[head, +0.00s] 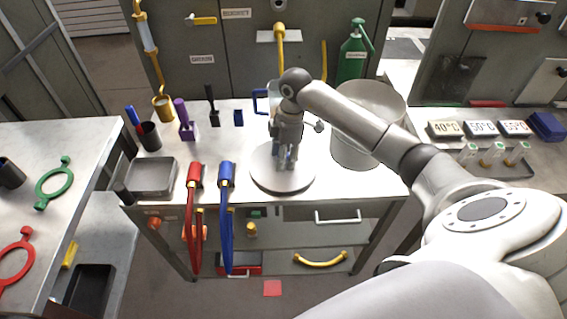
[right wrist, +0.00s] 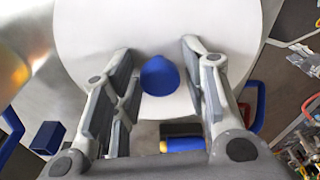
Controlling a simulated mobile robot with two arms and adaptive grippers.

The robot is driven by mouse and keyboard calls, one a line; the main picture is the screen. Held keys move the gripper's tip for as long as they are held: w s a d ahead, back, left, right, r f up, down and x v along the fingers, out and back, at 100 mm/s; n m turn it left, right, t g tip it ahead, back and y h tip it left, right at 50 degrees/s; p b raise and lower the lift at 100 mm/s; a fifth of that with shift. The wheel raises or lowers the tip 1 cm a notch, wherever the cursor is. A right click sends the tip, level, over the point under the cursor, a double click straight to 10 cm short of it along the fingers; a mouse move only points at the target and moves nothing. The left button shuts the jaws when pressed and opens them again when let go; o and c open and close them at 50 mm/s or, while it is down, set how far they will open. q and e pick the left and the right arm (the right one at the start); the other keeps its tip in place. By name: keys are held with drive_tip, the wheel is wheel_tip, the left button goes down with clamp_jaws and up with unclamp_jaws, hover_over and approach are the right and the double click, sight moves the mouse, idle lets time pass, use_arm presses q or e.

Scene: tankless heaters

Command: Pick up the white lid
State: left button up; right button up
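The white lid (head: 283,182) is a round white disc lying flat near the front middle of the steel table. In the right wrist view the lid (right wrist: 150,28) fills the upper middle, with a round blue knob (right wrist: 160,76) on it. My right gripper (head: 288,162) points down over the lid, hiding the knob in the head view. In the right wrist view the right gripper (right wrist: 158,62) is open, its fingers apart on either side of the knob. I cannot tell how far down the knob they reach. My left gripper is in neither view.
A large whitish pot (head: 368,135) stands right of the lid on the table (head: 230,130). A grey tray (head: 152,176) sits further left.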

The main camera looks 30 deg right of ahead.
drive_tip(key=c, duration=0.7)
drive_tip(key=shift+c, duration=0.2)
drive_tip(key=shift+r, duration=0.1)
drive_tip(key=shift+r, duration=0.25)
wheel_tip(320, 180, up, 2)
drive_tip(key=shift+w+r+b, duration=0.1)
drive_tip(key=shift+r+b, duration=0.05)
drive_tip(key=shift+b, duration=0.15)
drive_tip(key=s+a+r, duration=0.2)
drive_tip(key=s+r, duration=0.3)
drive_tip(key=s, duration=0.1)
drive_tip(key=s+a+r, duration=0.3)
drive_tip(key=s+r, duration=0.2)
drive_tip(key=s, duration=0.2)
drive_tip(key=shift+a+b, duration=0.35)
drive_tip(key=shift+b, duration=0.05)
